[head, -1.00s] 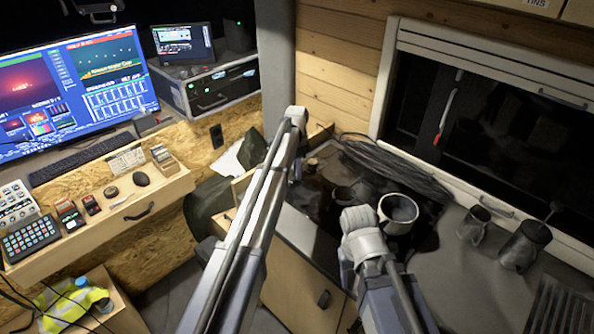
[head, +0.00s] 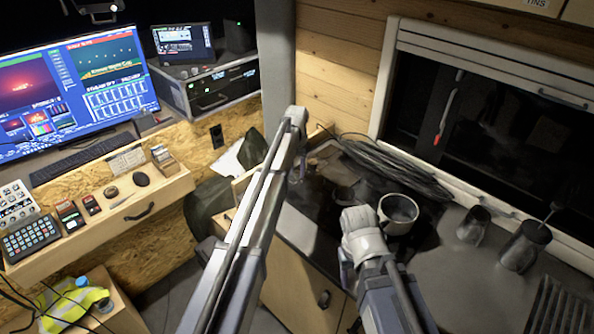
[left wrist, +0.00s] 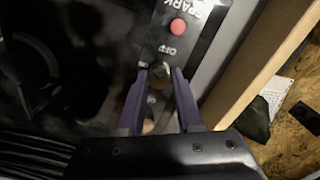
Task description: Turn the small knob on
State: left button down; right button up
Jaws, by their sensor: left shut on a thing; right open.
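The control panel (left wrist: 196,28) shows in the left wrist view, with a red button under the word SPARK and the word OFF below it. A small dark knob (left wrist: 160,68) sits just under OFF, between my left fingertips. My left gripper (left wrist: 160,78) is shut on this knob, and the fingers hide part of it. In the head view my left gripper (head: 297,170) points down at the near left end of the dark hob, and the knob is hidden there. My right gripper (head: 346,273) is partly hidden by its own wrist, low in front of the counter, away from the panel.
A pale mug or pot (head: 398,212) stands on the hob, with a coil of black cable (head: 395,165) behind it. A wooden edge (left wrist: 255,75) runs beside the panel. A desk with screens (head: 75,85) is at left.

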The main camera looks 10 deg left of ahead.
aim_at(297, 172)
pick_arm(q)
jog(key=n, duration=0.5)
jog(key=shift+n, duration=0.3)
dwell(0.5)
jog(key=c, duration=0.6)
grip_release()
jog(key=shift+o, duration=0.2)
pick_arm(e)
jog(key=shift+r, duration=0.1)
pick_arm(q)
notch_tip(297, 172, up, 8)
jog(key=p, duration=0.7)
jog(key=shift+f+p, duration=0.15)
jog(key=shift+p, duration=0.2)
jog(key=shift+w, duration=0.1)
pick_arm(e)
notch_tip(297, 172, up, 8)
jog(key=shift+w, duration=0.15)
